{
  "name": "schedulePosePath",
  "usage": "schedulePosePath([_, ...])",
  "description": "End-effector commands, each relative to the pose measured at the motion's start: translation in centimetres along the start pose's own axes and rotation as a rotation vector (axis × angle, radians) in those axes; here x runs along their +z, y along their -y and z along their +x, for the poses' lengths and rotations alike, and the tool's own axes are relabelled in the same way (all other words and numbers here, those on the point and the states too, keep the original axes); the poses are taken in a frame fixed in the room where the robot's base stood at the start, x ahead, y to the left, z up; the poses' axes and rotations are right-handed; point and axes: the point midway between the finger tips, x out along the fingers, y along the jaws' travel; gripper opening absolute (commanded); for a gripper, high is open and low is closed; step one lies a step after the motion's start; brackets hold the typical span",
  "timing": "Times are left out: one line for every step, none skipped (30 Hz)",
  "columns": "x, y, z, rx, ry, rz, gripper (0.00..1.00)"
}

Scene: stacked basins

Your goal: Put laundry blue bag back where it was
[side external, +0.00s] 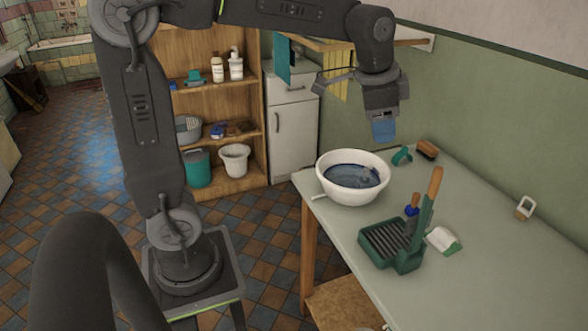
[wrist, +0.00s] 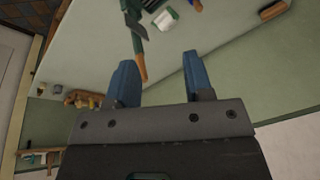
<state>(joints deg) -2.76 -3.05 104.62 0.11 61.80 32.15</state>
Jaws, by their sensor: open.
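My gripper (side external: 383,128) hangs above the table, up and to the right of the white basin. In the wrist view its two blue fingers (wrist: 157,78) are apart with nothing between them. The white basin (side external: 342,194) stands at the table's far left edge and holds dark blue water. A small pale shape (side external: 370,175) shows in the water; I cannot tell whether it is the laundry blue bag. A small white and tan item (side external: 525,207) lies alone at the right; I cannot tell what it is.
A green ribbed tray (side external: 376,257) with a wooden-handled tool (side external: 433,187) stands before the basin. A white and green item (side external: 443,241) lies beside it. A brush (side external: 427,149) and a green item (side external: 402,156) lie near the wall. The table's right side is mostly clear.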

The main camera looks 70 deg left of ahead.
Motion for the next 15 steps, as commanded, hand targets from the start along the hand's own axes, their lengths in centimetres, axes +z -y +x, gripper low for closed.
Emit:
schedulePosePath([1.9,-1.4,-1.1,-0.013,-0.026,-0.055,0.47])
schedulePosePath([2.9,-2.2,-1.5,-0.018,-0.039,-0.089,0.47])
schedulePosePath([4.2,-3.2,-1.9,-0.024,-0.057,-0.136,0.47])
schedulePosePath([5.2,-4.0,-2.1,-0.028,-0.07,-0.171,0.47])
schedulePosePath([6.3,-4.7,-2.2,-0.031,-0.083,-0.205,0.47])
schedulePosePath([7.6,-5.7,-2.3,-0.035,-0.101,-0.251,0.47])
schedulePosePath([8.6,-6.3,-2.3,-0.037,-0.114,-0.284,0.47])
schedulePosePath([9.5,-7.0,-2.2,-0.039,-0.126,-0.315,0.47])
schedulePosePath([10.6,-7.7,-2.1,-0.04,-0.142,-0.353,0.47])
schedulePosePath([11.4,-8.3,-1.9,-0.041,-0.152,-0.38,0.47])
schedulePosePath([12.1,-8.7,-1.8,-0.041,-0.162,-0.405,0.47])
schedulePosePath([12.9,-9.3,-1.5,-0.04,-0.173,-0.433,0.47])
schedulePosePath([13.4,-9.6,-1.3,-0.04,-0.18,-0.453,0.47])
schedulePosePath([13.9,-9.9,-1.2,-0.039,-0.187,-0.469,0.47])
schedulePosePath([14.3,-10.2,-1.0,-0.039,-0.194,-0.486,0.47])
